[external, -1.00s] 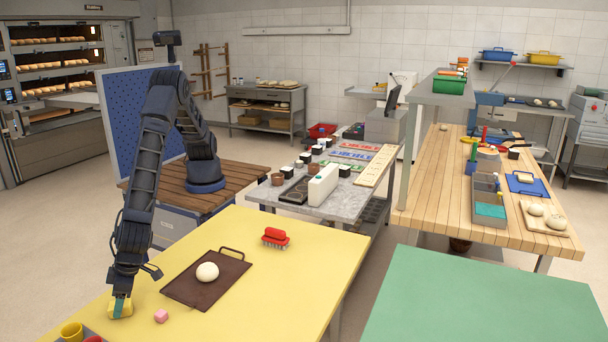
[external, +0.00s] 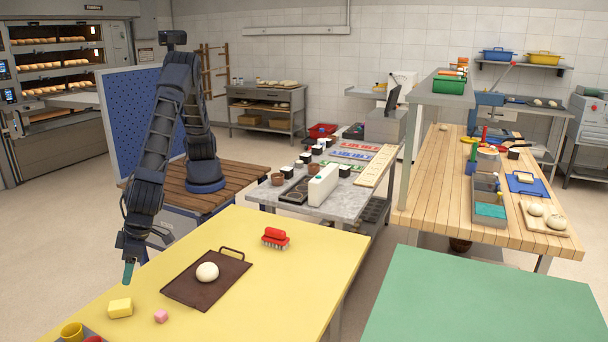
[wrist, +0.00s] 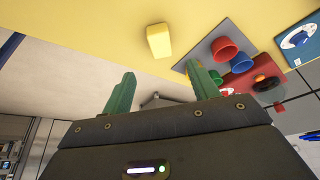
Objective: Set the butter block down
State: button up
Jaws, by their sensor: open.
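The yellow butter block (external: 120,308) lies on the yellow table (external: 312,255) near its left edge. It also shows in the wrist view (wrist: 159,41), resting on the yellow surface and clear of my fingers. My gripper (external: 129,272) is raised above and slightly beyond the block, at the table's left edge. In the wrist view my gripper (wrist: 163,95) has its two green fingers spread apart with nothing between them.
A brown board (external: 190,292) with a dough ball (external: 207,271) and a red brush (external: 275,236) are farther right. A grey tray (wrist: 197,56) with coloured cups stands close to the block.

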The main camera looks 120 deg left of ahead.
jog(key=w+a+r+n+t, duration=0.1)
jog(key=w+a+r+n, duration=0.25)
jog(key=a+r, duration=0.45)
jog(key=w+a+r+n+t, duration=0.15)
jog(key=w+a+r, duration=0.4)
jog(key=a, duration=0.55)
jog(key=a+r+n+t, duration=0.1)
jog(key=a+r+n, duration=0.35)
jog(key=a, duration=0.65)
jog(key=a+r+n+t, duration=0.1)
jog(key=a+r+n, duration=0.2)
jog(key=a+r, duration=0.55)
jog(key=s+a+r+n+t+y, duration=0.1)
jog(key=s+a+n, duration=0.25)
jog(key=a, duration=0.65)
jog(key=s+a+r+n+t, duration=0.1)
jog(key=s+a+n, duration=0.25)
jog(key=a, duration=0.75)
jog(key=s+a+f+n+t+y, duration=0.1)
jog(key=s+a+f+n+y, duration=0.1)
jog(key=s+a+n, duration=0.5)
jog(key=s+a+f, duration=0.1)
jog(key=s+a, duration=0.5)
jog(key=s, duration=0.2)
jog(key=shift+s+a+f, duration=0.15)
jog(key=shift+a+f, duration=0.05)
jog(key=shift+a, duration=0.2)
